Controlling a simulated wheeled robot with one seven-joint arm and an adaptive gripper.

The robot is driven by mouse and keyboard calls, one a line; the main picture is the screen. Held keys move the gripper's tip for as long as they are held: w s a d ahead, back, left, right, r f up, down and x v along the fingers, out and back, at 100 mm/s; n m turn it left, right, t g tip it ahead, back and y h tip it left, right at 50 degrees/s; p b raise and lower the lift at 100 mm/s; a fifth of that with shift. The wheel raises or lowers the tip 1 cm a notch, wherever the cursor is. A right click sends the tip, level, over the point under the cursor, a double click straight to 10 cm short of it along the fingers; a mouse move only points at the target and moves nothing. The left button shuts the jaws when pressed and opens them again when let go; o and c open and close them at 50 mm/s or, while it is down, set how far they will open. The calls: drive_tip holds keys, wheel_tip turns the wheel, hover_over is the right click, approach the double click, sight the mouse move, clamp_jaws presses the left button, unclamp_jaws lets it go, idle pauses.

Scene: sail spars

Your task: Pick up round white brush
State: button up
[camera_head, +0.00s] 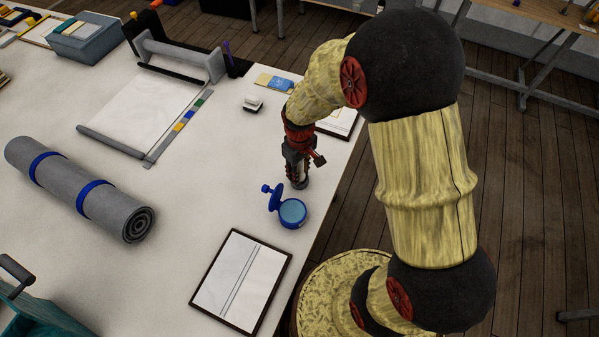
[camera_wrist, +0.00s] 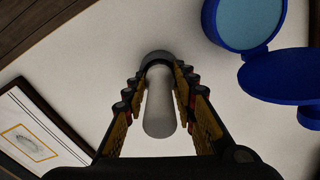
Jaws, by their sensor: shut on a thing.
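The round white brush (camera_wrist: 160,110) shows in the wrist view as a white cylinder with a dark end, between the two fingers of my gripper (camera_wrist: 160,88). My gripper is shut on it, with a finger along each side. In the head view my gripper (camera_head: 298,178) points down at the white table near its right edge, just behind a blue round container. The brush is mostly hidden by the fingers there, and I cannot tell whether it touches the table.
The blue open container (camera_head: 292,212) is close in front of my gripper. A framed sheet (camera_head: 240,281) lies nearer, and another framed sheet (camera_head: 342,122) lies behind my arm. A grey roll with blue bands (camera_head: 80,190) lies left. Bare table separates the roll and container.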

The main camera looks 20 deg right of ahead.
sight(300, 167)
drive_tip(key=shift+r, duration=0.15)
drive_tip(key=shift+r, duration=0.25)
drive_tip(key=r, duration=0.1)
drive_tip(key=r+p, duration=0.1)
drive_tip(key=r, duration=0.1)
drive_tip(key=shift+s+r, duration=0.25)
drive_tip(key=s+a+r+p, duration=0.2)
drive_tip(key=s+r, duration=0.6)
drive_tip(key=s, duration=0.5)
drive_tip(key=shift+a+r+p, duration=0.35)
drive_tip(key=shift+a+p, duration=0.05)
drive_tip(key=shift+p, duration=0.1)
drive_tip(key=shift+s, duration=0.1)
